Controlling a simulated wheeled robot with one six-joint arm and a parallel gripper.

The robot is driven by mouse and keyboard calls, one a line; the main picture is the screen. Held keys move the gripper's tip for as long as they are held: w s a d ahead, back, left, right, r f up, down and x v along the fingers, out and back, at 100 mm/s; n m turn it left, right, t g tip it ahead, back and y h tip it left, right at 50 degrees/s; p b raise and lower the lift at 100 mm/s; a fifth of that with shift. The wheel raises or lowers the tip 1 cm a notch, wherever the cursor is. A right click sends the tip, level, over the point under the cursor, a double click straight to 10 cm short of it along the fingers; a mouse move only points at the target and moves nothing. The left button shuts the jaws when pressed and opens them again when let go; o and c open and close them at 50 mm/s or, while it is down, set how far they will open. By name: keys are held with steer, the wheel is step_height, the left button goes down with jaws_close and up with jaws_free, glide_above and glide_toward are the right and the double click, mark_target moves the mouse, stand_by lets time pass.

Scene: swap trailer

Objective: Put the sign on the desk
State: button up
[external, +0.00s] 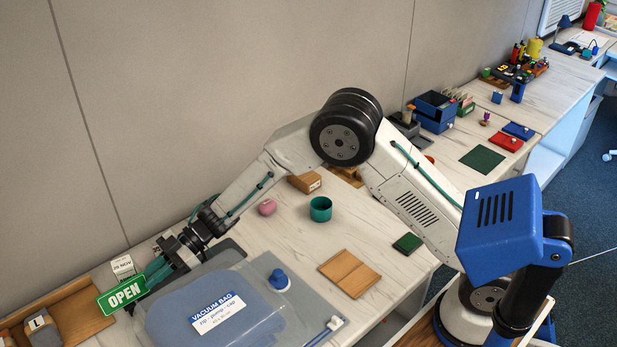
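The sign (122,293) is a green plate with a white edge and white "OPEN" lettering. It is at the lower left of the external view, tilted, with its face toward the camera. My gripper (153,272) reaches down from the upper right, and its teal fingers meet the sign's right end. The fingers look shut on the sign, though the contact is partly hidden behind it. The desk (300,245) has a pale marbled top running along the wall. I cannot tell how high the sign is above the surface behind it.
A clear-blue vacuum bag (180,310) lies in front of my gripper. A wooden tray (85,318) and a white calendar block (123,267) are beside the sign. A teal cup (321,209), a pink object (267,207) and a wooden board (349,273) stand on the desk, with bare top between them.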

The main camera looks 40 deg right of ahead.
mark_target(133, 290)
steer(key=x, duration=0.5)
steer(key=shift+w+a, duration=0.2)
steer(key=shift+a, duration=0.2)
jaws_close()
